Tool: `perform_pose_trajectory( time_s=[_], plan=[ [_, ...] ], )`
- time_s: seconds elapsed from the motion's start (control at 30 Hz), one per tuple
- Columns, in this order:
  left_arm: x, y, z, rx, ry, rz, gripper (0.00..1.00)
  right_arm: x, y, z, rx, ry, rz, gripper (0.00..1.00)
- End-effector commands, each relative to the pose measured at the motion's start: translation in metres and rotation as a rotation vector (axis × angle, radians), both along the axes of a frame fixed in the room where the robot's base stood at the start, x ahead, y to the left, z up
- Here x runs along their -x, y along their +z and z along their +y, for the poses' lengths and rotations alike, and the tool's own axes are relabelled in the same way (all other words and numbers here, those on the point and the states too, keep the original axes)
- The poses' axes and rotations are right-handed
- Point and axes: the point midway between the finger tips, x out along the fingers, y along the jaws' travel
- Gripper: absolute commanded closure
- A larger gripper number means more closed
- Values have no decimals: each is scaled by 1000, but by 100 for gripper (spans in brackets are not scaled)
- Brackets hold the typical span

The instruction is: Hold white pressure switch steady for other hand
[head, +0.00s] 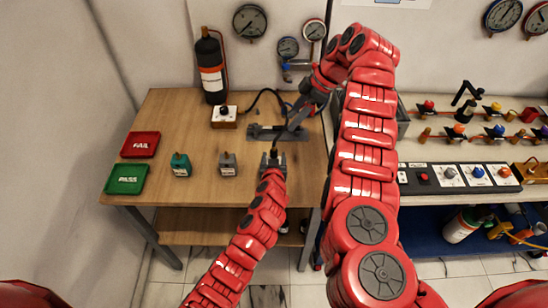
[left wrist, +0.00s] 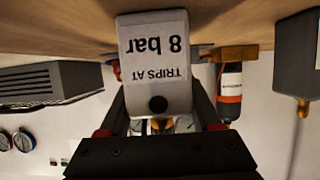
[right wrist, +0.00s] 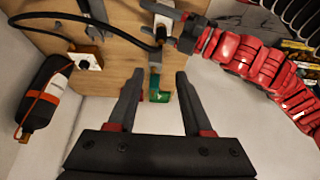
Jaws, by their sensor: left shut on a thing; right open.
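The white pressure switch (left wrist: 157,62) fills the middle of the left wrist view, its label "TRIPS AT 8 bar" upside down. My left gripper (left wrist: 158,112) is shut on it, one finger on each side. In the head view my left gripper (head: 273,158) is over the table's front right part and mostly hides the switch. My right gripper (head: 294,122) is just behind it, near the grey bracket (head: 262,131). In the right wrist view my right gripper (right wrist: 160,75) is open, with nothing between its fingers.
A grey switch (head: 228,163) and a teal switch (head: 181,165) stand left of my left gripper. Red FAIL (head: 140,144) and green PASS (head: 126,179) trays are at the table's left. A black hose (head: 262,94) curves behind the bracket. An extinguisher (head: 211,68) stands at the back.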

Motion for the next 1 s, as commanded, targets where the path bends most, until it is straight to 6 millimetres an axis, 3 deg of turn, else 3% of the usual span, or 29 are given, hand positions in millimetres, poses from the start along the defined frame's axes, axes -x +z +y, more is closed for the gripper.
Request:
perform_pose_trajectory(
  time_s=[0.4,0.5,0.63,0.77,1.0],
  plan=[
    [0,0,0,0,0,0,100,0,0,0,0,0,0,50],
    [0,0,0,0,0,0,100,0,0,0,2,-4,3,36],
    [0,0,0,0,0,0,100,-1,-4,0,35,-62,42,36],
    [0,0,0,0,0,0,100,-2,-13,4,120,-225,134,36],
    [0,0,0,0,0,0,100,-2,-32,15,313,-713,285,36]
  ],
)
